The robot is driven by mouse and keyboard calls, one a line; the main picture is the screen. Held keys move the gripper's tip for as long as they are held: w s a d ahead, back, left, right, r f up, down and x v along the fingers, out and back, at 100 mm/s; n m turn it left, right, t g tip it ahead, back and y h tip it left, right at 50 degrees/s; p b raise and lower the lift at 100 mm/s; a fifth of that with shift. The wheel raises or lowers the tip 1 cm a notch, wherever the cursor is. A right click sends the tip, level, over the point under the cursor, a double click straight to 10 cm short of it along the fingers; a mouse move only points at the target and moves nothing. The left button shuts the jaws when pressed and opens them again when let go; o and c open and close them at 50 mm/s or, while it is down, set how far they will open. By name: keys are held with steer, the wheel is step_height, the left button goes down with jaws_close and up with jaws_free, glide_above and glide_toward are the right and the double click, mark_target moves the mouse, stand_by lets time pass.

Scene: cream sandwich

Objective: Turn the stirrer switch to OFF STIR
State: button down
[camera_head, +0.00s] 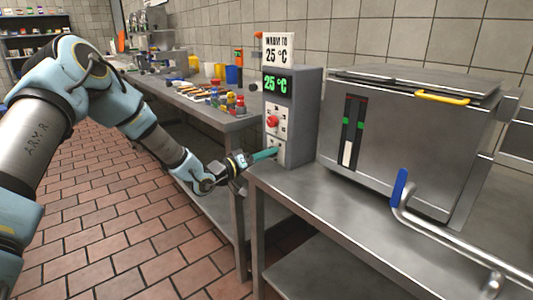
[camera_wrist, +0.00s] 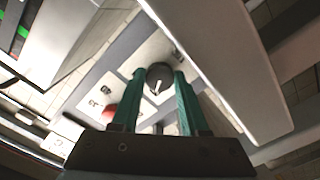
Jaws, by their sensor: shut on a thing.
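The stirrer switch is a dark round knob (camera_wrist: 159,73) with a white pointer mark, on the pale panel of the grey control box (camera_head: 304,110). My gripper (camera_head: 274,153) reaches the lower part of that panel from the left in the head view. In the wrist view its two green fingers (camera_wrist: 159,80) stand on either side of the knob and are shut on it. The knob is hidden by the fingers in the head view. The panel labels are too small to read.
A red knob (camera_head: 272,121) sits above on the same panel, close to my fingers. A steel vat (camera_head: 400,130) with a blue-handled pipe (camera_head: 400,188) stands to the right. A long table (camera_head: 190,100) with small items runs behind.

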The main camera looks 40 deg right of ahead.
steer(key=shift+n, duration=0.5)
steer(key=shift+c, duration=2.1)
jaws_free()
steer(key=a, duration=1)
steer(key=shift+w+a+b, duration=0.3)
steer(key=shift+w+a, duration=0.05)
steer(key=shift+a, duration=0.05)
